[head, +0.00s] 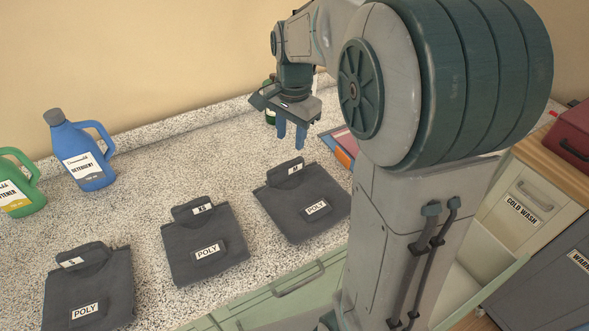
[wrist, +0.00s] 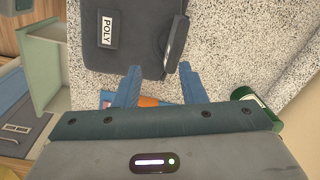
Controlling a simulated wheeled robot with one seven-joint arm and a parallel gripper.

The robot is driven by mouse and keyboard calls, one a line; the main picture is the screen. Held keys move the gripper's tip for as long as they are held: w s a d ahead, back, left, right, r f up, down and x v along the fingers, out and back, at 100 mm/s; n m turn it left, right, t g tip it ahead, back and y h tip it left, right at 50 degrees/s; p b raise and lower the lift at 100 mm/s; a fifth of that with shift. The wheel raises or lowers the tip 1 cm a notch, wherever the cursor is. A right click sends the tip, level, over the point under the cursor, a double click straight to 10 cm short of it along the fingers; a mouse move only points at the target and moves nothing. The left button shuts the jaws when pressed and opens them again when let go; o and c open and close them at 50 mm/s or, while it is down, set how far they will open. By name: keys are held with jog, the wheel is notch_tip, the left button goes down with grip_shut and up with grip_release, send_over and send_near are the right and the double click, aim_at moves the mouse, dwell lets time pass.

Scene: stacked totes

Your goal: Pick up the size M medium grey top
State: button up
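Three folded dark grey tops with POLY labels lie in a row on the speckled counter. The right one, the size M grey top (head: 290,218), shows an M tag on its raised collar flap. The middle top (head: 190,262) is tagged XS; the left top's (head: 105,281) tag is too small to read surely. My gripper (head: 291,138) is open and empty, pointing down above the counter behind the M top. In the wrist view its blue fingers (wrist: 155,72) are apart, beside a grey top (wrist: 138,22) that appears to be the M one; its size tag is hidden.
A blue detergent bottle (head: 82,158) and a green bottle (head: 20,185) stand at the back left. A dark green bottle (wrist: 262,108) stands near my gripper. A flat orange and blue item (head: 345,150) lies right of the M top. Drawers (head: 285,290) are below the counter.

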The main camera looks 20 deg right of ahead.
jog(key=w+m+p, duration=0.1)
jog(key=w+m, duration=0.2)
jog(key=w, duration=0.2)
jog(key=p, duration=0.1)
send_over(286, 166)
jog(key=shift+m+g, duration=0.3)
jog(key=f, duration=0.7)
jog(key=shift+w+f, duration=0.4)
jog(key=shift+s+f+p, duration=0.15)
jog(key=shift+f+p, duration=0.25)
jog(key=shift+f, duration=0.95)
jog(key=shift+s+f+p, duration=0.15)
jog(key=shift+f+p, duration=0.25)
jog(key=shift+f, duration=0.95)
grip_shut()
